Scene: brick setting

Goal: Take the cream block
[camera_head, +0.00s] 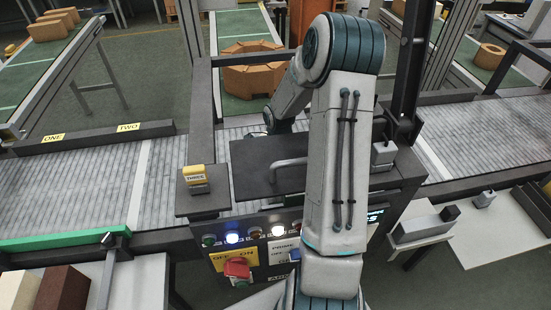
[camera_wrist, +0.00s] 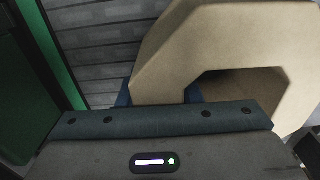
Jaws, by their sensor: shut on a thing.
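A cream block (camera_wrist: 215,45) with an angular notch fills the upper right of the wrist view. My gripper (camera_wrist: 160,93) is shut on it; small blue finger parts show at the block's lower edge. Most of the fingers are hidden behind the block and the gripper's body. In the head view my arm hides the gripper and the held block. Another cream block (camera_head: 18,290) stands at the lower left corner of the head view, beside a dark brown block (camera_head: 62,290).
A roller conveyor (camera_head: 80,185) runs on the left, with a green rail (camera_head: 60,240) along its near edge. A control panel with a red knob (camera_head: 237,268) stands in front. A grey part (camera_head: 420,228) lies on the right table.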

